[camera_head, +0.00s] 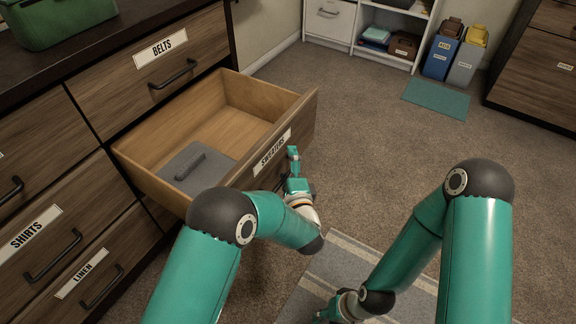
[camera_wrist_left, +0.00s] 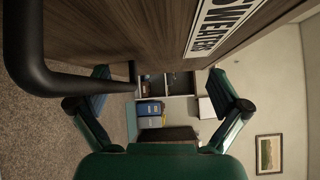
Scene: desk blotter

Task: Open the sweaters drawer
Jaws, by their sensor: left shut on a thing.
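The sweaters drawer (camera_head: 303,118) is pulled well out of the dresser in the head view, its interior open to view. A folded grey item (camera_head: 195,168) lies inside. The white SWEATERS label (camera_head: 271,152) is on its front. The drawer's dark handle (camera_wrist_left: 72,83) shows large in the left wrist view, crossing in front of one finger. My left gripper (camera_head: 292,168) is at the drawer front, shut on this handle; the exact contact is hard to see. My right gripper (camera_head: 322,316) is low at the bottom edge, away from the drawer, its fingers mostly hidden.
The belts drawer (camera_head: 200,45) above, and the shirts (camera_head: 50,215) and linen (camera_head: 112,262) drawers, are closed. A green box (camera_head: 60,18) sits on top. A striped rug (camera_head: 340,260) lies below my arms.

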